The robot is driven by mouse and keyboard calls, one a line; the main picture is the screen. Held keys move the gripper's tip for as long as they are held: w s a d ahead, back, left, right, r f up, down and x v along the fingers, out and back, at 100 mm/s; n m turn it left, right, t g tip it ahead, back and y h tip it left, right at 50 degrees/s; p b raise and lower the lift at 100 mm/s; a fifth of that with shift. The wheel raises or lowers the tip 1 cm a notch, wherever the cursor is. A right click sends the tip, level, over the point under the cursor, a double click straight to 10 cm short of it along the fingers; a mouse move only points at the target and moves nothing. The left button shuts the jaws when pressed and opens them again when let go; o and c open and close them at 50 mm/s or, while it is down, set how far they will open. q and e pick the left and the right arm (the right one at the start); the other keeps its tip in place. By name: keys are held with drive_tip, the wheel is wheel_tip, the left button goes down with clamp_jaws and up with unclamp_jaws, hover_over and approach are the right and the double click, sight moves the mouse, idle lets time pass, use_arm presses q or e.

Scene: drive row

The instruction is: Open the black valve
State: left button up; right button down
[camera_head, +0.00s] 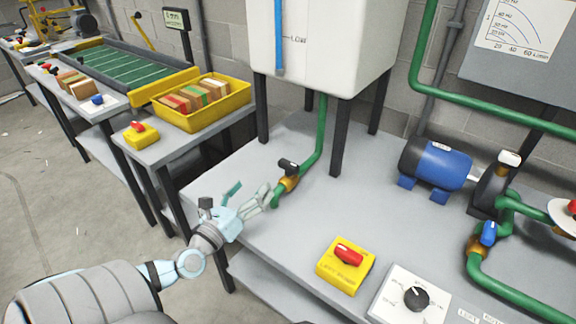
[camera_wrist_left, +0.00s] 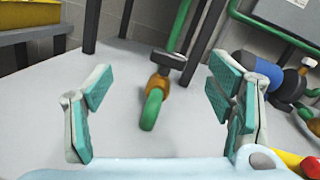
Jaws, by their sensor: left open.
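The black valve handle (camera_head: 288,166) sits on a brass valve body (camera_head: 289,183) in the green pipe that comes down from the white tank. In the left wrist view the black handle (camera_wrist_left: 168,59) lies ahead, between and beyond my finger pads, above the brass body (camera_wrist_left: 158,84). My left gripper (camera_head: 252,194) is open and empty, just left of the valve and apart from it in the head view. In the left wrist view its teal pads (camera_wrist_left: 160,108) are spread wide. My right gripper is not in view.
A yellow box with a red switch (camera_head: 345,265) and a panel with a black knob (camera_head: 408,297) are at the front of the grey table (camera_head: 300,230). A blue pump (camera_head: 434,165) and a blue-handled valve (camera_head: 488,233) stand right. Dark tank legs (camera_head: 342,137) flank the pipe.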

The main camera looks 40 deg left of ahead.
sight(286, 167)
use_arm(q)
drive_tip(key=w+m+h+b, duration=0.1)
drive_tip(key=w, duration=0.4)
drive_tip(key=w+f+m+b, duration=0.1)
drive_tip(key=w+m, duration=0.1)
drive_tip(key=w, duration=0.2)
drive_tip(key=w+m+h+b, duration=0.1)
drive_tip(key=w+m, duration=0.1)
drive_tip(key=w, duration=0.3)
drive_tip(key=shift+w+d+f+g+h+b, duration=0.1)
drive_tip(key=shift+w+f+g+h+b, duration=0.2)
drive_tip(key=shift+w, duration=0.05)
drive_tip(key=shift+w+r, duration=0.15)
drive_tip(key=shift+w, duration=0.2)
